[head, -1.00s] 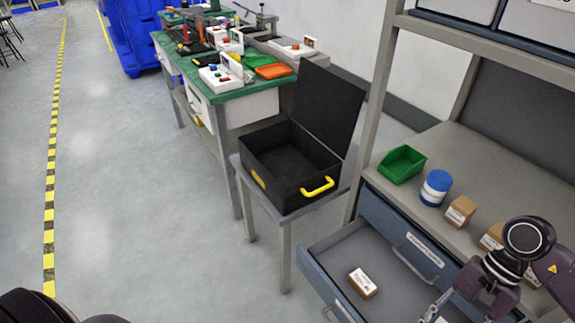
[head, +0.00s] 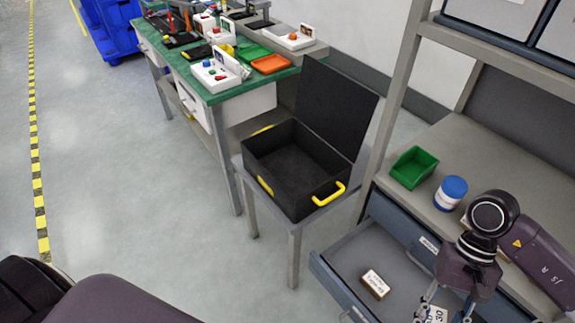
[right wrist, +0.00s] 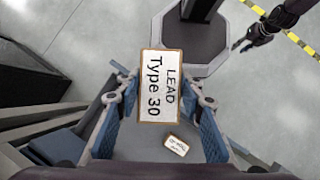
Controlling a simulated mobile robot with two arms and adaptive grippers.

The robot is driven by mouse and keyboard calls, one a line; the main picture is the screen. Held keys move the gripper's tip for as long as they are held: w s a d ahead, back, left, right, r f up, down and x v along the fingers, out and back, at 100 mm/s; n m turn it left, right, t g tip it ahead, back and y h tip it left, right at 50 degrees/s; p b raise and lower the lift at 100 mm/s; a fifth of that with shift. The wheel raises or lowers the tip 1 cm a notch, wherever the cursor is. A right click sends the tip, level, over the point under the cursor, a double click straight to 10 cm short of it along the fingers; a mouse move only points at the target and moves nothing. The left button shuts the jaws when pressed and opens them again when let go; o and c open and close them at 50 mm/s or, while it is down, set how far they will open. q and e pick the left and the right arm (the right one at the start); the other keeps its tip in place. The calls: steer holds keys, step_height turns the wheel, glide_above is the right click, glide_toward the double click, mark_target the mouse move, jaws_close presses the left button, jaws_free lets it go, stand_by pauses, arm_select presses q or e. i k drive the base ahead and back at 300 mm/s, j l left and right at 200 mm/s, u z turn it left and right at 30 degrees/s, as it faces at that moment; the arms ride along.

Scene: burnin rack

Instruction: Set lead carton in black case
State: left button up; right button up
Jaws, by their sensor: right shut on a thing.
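The lead carton (right wrist: 161,86), white-faced and labelled "LEAD Type 30", is held between the fingers of my right gripper (right wrist: 161,100). In the head view part of the carton (head: 434,315) shows at the bottom edge, above the open drawer, below my right wrist. The black case (head: 283,194) stands open on a small grey table, lid upright at its back. Its visible inside is empty. My right gripper is to the right of the case and apart from it. My left gripper (right wrist: 239,47) shows small in the right wrist view, fingers apart and empty.
A small labelled carton (head: 375,284) lies in the open drawer (head: 345,262). A green bin (head: 414,168) and a blue-lidded jar (head: 450,193) stand on the rack shelf. A rack post (head: 405,85) rises between case and shelf. A green-topped workbench (head: 215,98) stands behind the case.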

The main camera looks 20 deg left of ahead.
mark_target(283, 167)
steer(key=i+j+z, duration=0.1)
steer(key=j, duration=0.4)
steer(key=i+j, duration=0.2)
steer(key=j, duration=0.35)
steer(key=i+j+z, duration=0.15)
steer(key=j, duration=0.35)
steer(key=i+j+z, duration=0.1)
steer(key=j, duration=0.45)
steer(key=i+j, duration=0.15)
steer(key=j, duration=0.4)
steer(key=i+j+z, duration=0.15)
steer(key=j, duration=0.4)
